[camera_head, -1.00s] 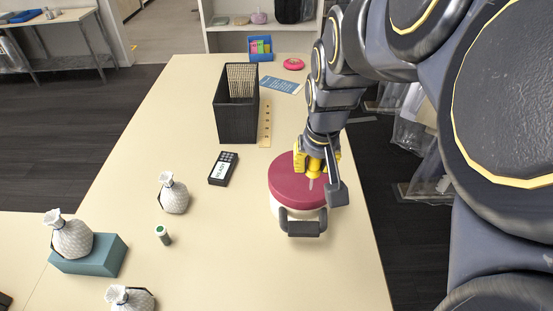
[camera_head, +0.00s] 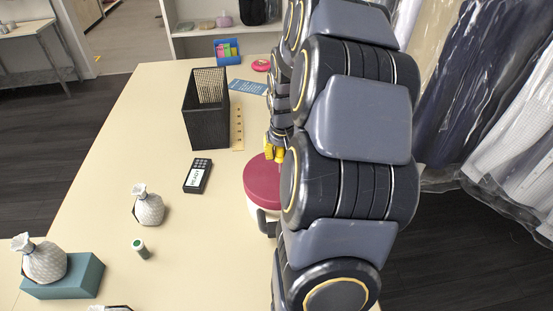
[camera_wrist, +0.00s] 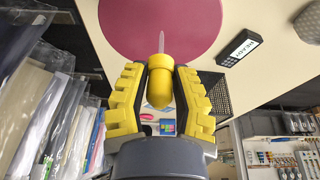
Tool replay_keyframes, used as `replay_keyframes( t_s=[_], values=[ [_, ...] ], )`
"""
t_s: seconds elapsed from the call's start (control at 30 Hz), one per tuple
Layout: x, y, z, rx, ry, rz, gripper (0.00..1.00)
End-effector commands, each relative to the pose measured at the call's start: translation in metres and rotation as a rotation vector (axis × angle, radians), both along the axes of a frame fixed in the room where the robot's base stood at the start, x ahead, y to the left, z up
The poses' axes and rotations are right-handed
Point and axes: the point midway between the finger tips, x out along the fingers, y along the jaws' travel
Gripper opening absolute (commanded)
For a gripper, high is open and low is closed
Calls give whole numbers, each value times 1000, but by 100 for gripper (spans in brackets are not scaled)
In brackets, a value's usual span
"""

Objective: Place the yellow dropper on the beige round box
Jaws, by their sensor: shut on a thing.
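The beige round box (camera_head: 264,213) with a flat maroon lid (camera_head: 260,182) stands on the table's right part, its right side hidden by my arm. The lid fills the top of the wrist view (camera_wrist: 160,18). My gripper (camera_head: 272,153) shows as yellow fingers near the lid's far edge, partly hidden in the head view. In the wrist view, my gripper (camera_wrist: 160,75) is shut on the yellow dropper (camera_wrist: 160,88), whose pale tip points toward the lid. A gap between the tip and lid cannot be judged.
A black mesh bin (camera_head: 207,125), a ruler (camera_head: 237,130) and a black handheld device (camera_head: 198,176) lie left of the box. Bagged garments (camera_head: 500,110) hang at right. A dark handle-like piece (camera_head: 267,223) sits at the box's front.

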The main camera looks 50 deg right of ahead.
Motion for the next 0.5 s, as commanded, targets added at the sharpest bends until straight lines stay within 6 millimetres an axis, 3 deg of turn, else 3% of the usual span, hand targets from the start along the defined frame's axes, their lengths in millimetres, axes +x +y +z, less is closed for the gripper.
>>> replay_keyframes(
  t_s=[0.17,0.33,0.5],
  values=[
    [5,-6,-10,2,2,0,10],
    [4,-4,-36,4,3,-1,10],
    [4,-5,-38,1,1,0,10]
  ],
)
